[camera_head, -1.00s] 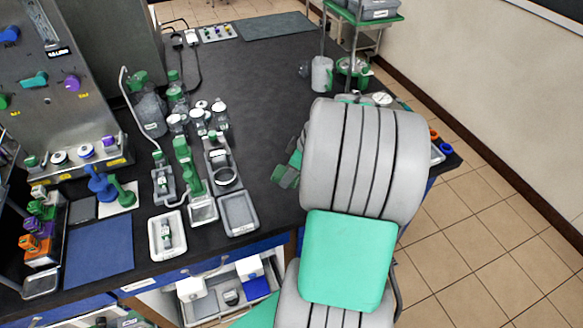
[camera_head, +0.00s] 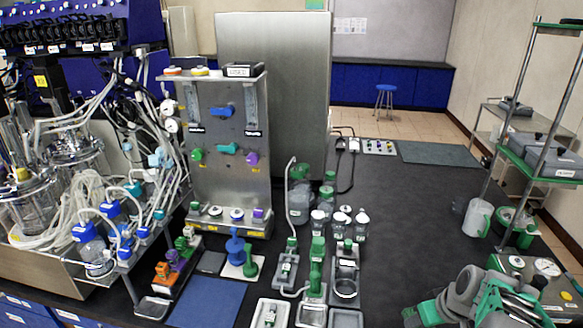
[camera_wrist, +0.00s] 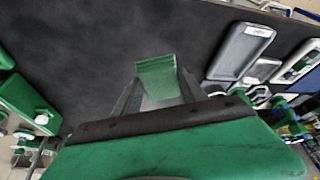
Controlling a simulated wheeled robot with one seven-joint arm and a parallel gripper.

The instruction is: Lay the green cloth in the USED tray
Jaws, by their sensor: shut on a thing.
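In the wrist view, my gripper (camera_wrist: 158,92) has its two dark fingers closed on a pale green cloth (camera_wrist: 157,68). The cloth stands out beyond the fingertips, over the dark bench top. A shallow grey tray (camera_wrist: 222,70) with a white label lies to the right of the fingers, apart from the cloth. The label is too small to read, so I cannot confirm it is the USED tray. A grey tray (camera_head: 345,319) is cut by the bottom edge of the head view. My arm is at that view's lower right; the cloth is not clear there.
Bottles (camera_head: 300,207) and green-handled tools (camera_head: 316,278) stand left of the open black bench top (camera_head: 400,215). A white jug (camera_head: 478,218) and a rack with green shelves (camera_head: 540,160) are at the right. A steel panel (camera_head: 225,150) rises at the back left.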

